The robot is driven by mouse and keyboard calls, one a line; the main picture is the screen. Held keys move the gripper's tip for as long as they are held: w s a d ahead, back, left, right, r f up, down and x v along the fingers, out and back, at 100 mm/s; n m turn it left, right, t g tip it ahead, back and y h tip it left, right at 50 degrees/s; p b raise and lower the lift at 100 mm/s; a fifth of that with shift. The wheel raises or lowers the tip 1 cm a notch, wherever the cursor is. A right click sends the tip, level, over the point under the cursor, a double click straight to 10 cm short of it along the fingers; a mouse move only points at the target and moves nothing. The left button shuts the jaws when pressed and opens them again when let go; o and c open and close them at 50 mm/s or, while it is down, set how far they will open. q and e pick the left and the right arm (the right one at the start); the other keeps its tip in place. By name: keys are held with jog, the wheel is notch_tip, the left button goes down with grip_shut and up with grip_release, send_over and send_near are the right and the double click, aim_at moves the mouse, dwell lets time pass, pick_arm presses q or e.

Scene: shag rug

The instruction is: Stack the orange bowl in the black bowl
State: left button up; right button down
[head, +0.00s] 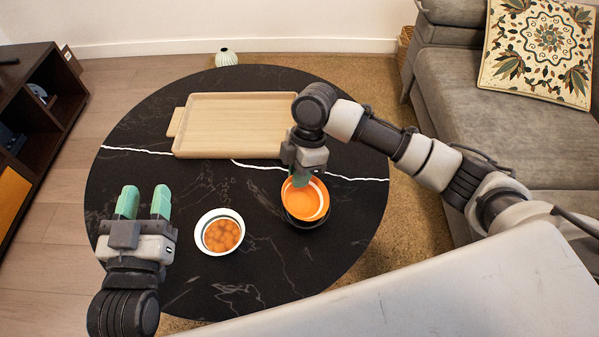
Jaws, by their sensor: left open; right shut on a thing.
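The orange bowl (305,203) has a pale rim band and is tilted, its inside facing me. The black bowl (306,222) is right under it on the black table; only its lower front edge shows, and I cannot tell whether the two touch. My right gripper (299,182) is shut on the far rim of the orange bowl, with its fingertips partly hidden against the bowl. My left gripper (143,202) is open and empty over the left side of the table, its green fingers apart.
A white bowl (203,241) with orange round pieces stands left of the stacked pair. A wooden tray (225,148) lies at the back of the round black marbled table (265,280). A grey sofa (459,100) is at the right, a dark shelf (64,82) at the left.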

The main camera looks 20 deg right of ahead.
jog(key=shift+f, duration=0.55)
jog(key=c, duration=1.3)
grip_release()
pick_arm(q)
jog(key=shift+a+f+g, duration=0.1)
jog(key=shift+f+g, duration=0.2)
jog(key=shift+g, duration=0.1)
pick_arm(e)
jog(key=shift+o, duration=0.2)
jog(key=shift+r, duration=0.25)
jog(key=shift+p+v, duration=0.3)
jog(key=shift+v, duration=0.65)
pick_arm(q)
jog(key=s+a+f+g+y+p, duration=0.3)
jog(key=s+f+g, duration=0.4)
jog(key=f+g, duration=0.3)
jog(key=shift+s+a+f+n+p, duration=0.15)
jog(key=shift+s+a+n+p, duration=0.1)
jog(key=shift+a+n+p, duration=0.15)
pick_arm(e)
jog(key=v, duration=1)
jog(key=shift+r, duration=0.35)
